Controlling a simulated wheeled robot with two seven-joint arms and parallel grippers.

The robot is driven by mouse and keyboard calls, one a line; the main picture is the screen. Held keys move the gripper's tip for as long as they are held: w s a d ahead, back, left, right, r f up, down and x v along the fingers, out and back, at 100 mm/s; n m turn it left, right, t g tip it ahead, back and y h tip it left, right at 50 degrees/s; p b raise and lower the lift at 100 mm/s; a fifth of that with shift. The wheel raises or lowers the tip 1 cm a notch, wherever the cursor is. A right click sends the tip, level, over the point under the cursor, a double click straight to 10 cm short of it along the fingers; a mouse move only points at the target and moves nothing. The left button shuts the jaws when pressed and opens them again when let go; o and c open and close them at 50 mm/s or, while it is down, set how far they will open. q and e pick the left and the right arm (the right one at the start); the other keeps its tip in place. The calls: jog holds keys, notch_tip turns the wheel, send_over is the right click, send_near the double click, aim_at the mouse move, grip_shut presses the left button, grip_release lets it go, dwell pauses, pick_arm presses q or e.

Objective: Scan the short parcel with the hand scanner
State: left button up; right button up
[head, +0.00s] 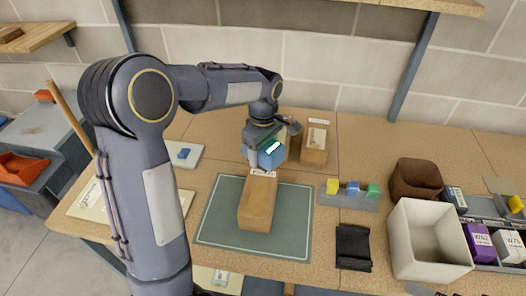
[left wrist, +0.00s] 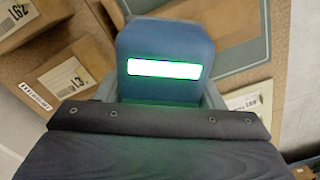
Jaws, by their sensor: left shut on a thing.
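The hand scanner (head: 272,160) is blue with a lit green-white panel. My left gripper (head: 264,146) is shut on it and holds it behind the far end of a brown parcel (head: 257,207). That parcel lies on the green mat (head: 220,215). A second brown parcel (head: 315,154) with a white label stands behind and right of the mat. I cannot tell for certain which is the short parcel. In the left wrist view the scanner (left wrist: 165,40) fills the middle, with labelled brown parcels (left wrist: 75,52) at left. My right gripper is not in view.
A rack with yellow, blue and green blocks (head: 350,203) stands right of the mat. A pale pad (head: 187,163) lies left.

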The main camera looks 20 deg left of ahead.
pick_arm(q)
jog(key=shift+r+p, duration=0.3)
jog(key=shift+r, duration=0.45)
jog(key=shift+d+f, duration=0.1)
